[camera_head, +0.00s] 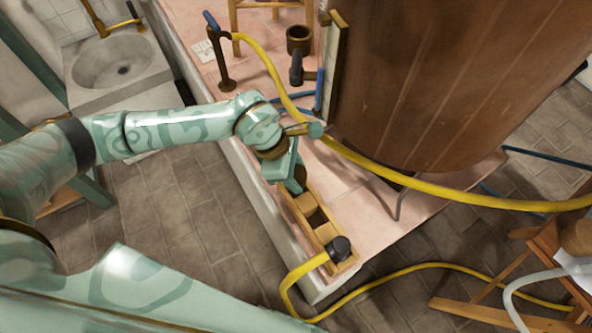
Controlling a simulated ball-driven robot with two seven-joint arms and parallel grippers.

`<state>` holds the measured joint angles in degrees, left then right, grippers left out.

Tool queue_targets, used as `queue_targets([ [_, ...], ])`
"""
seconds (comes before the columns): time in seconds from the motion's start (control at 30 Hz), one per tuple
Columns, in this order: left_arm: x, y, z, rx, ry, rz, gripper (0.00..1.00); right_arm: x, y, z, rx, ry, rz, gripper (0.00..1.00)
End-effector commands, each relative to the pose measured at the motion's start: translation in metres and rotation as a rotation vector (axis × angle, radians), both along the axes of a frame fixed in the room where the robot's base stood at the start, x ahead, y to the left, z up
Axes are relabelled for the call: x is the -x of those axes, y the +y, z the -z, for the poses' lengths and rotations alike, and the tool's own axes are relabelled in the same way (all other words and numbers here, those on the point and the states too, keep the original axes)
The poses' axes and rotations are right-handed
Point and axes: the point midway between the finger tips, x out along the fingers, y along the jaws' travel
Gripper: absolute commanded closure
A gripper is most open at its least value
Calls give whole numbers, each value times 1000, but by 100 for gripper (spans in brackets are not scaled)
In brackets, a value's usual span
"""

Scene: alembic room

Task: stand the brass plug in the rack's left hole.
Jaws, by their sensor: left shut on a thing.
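The wooden rack (326,233) sits on the pink tiled platform near its front corner. A dark square opening shows in the middle of the rack's top. A black hose end (340,248) stands at the rack's near end. My left gripper (294,186) points down over the rack's far end, close to its top. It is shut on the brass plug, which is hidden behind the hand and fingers. I cannot tell whether the plug touches the rack or is in a hole. My right gripper is out of view.
A large wooden vat (430,80) stands behind the rack to the right. A yellow hose (450,195) crosses in front of it, close to my left wrist. A brass tap (226,75) stands on the platform (385,230) at the back. A stone sink (115,62) is at upper left.

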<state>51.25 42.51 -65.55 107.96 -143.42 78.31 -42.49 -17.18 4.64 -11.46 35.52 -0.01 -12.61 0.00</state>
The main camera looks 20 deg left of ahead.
Motion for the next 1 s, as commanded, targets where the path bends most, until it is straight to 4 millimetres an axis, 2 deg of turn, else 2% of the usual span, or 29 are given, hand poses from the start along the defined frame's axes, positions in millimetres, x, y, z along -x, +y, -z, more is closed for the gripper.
queue_targets([
  [1.0, 0, 0, 7, 1, 0, 0, 83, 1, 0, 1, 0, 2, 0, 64],
])
